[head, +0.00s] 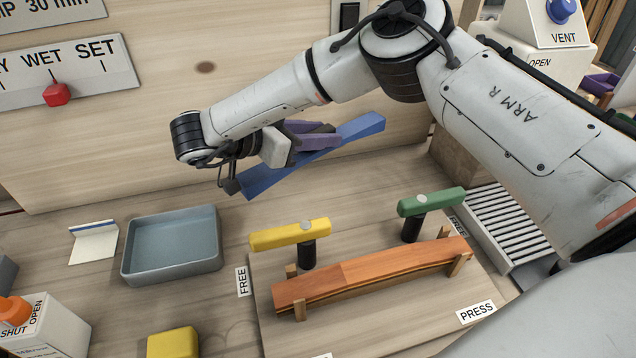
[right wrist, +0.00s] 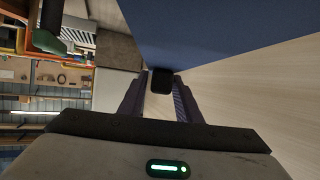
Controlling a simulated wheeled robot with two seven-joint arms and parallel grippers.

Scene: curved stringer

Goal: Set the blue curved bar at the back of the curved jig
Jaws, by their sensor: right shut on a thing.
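The blue curved bar (head: 360,130) is in the air in front of the wooden back panel, slanting up to the right. My right gripper (head: 325,138) is shut on it near its middle, with purple fingers. In the right wrist view the bar (right wrist: 220,30) fills the upper right beyond the fingers (right wrist: 160,82). The curved jig (head: 385,328) is a board on the bench, below and in front of the bar. An orange-brown curved strip (head: 370,268) lies between its small wooden posts. My left gripper is not in view.
A yellow-topped clamp (head: 290,235) and a green-topped clamp (head: 431,202) stand behind the strip, by FREE labels. A grey-blue tray (head: 172,245) and a yellow block (head: 172,343) sit left of the jig. A ribbed grey unit (head: 505,225) stands at the right.

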